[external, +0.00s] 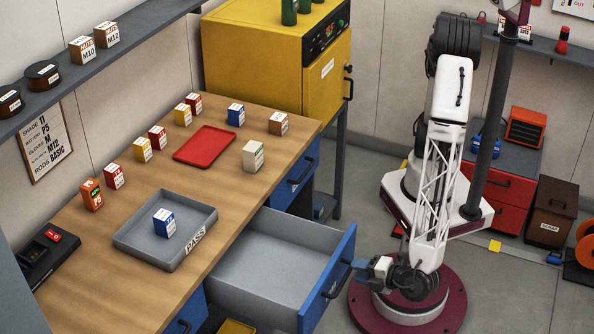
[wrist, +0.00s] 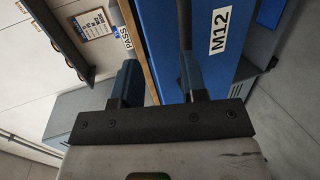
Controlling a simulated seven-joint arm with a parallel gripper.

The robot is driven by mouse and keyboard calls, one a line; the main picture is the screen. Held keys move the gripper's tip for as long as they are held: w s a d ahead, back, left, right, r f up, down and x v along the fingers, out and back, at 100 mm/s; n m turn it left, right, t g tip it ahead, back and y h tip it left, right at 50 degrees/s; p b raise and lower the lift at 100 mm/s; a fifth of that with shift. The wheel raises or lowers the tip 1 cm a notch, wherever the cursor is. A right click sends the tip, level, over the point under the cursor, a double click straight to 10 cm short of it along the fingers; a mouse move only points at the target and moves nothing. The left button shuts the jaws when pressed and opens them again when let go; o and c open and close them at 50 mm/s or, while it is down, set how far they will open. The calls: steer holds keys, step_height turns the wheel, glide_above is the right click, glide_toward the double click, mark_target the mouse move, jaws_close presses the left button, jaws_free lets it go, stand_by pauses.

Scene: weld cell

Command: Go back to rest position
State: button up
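My gripper (external: 360,269) is low at the right of the open drawer (external: 272,262), close to the far end of its dark handle (external: 338,279). I cannot tell whether it touches the handle. In the wrist view my gripper (wrist: 160,82) has its two fingers apart, with no object visible between them. The drawer's blue front, labelled M12 (wrist: 219,31), fills the upper right there. The drawer is pulled out from the wooden workbench (external: 90,235), and its visible inside is empty.
A grey PASS tray (external: 205,222) holds a blue-and-white box (external: 164,223). A red tray (external: 205,146) and several small boxes stand on the bench. A yellow oven cabinet (external: 250,55) is behind. A dark post (external: 493,110) stands beside my arm. Grey floor is open at right.

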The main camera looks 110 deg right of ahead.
steer(key=d+r+m+g+y, duration=0.1)
steer(key=d+r+m+g, duration=0.15)
steer(key=d+r, duration=0.5)
steer(key=s+d+r+m+g+y, duration=0.1)
steer(key=d+r+g, duration=0.25)
steer(key=d, duration=0.65)
steer(key=d+r+m+g+y, duration=0.1)
steer(key=d+r+g, duration=0.2)
steer(key=d+r, duration=0.45)
steer(key=s+d+r+m+t+y, duration=0.1)
steer(key=s+d+r+y, duration=0.3)
steer(key=s+d, duration=0.4)
steer(key=s+d+r+m+t+y, duration=0.1)
steer(key=s+d+r+m+y, duration=0.2)
steer(key=s+d, duration=0.6)
steer(key=shift+s+d+r+y, duration=0.25)
steer(key=shift+s+r+y, duration=0.15)
steer(key=shift+r+y, duration=0.35)
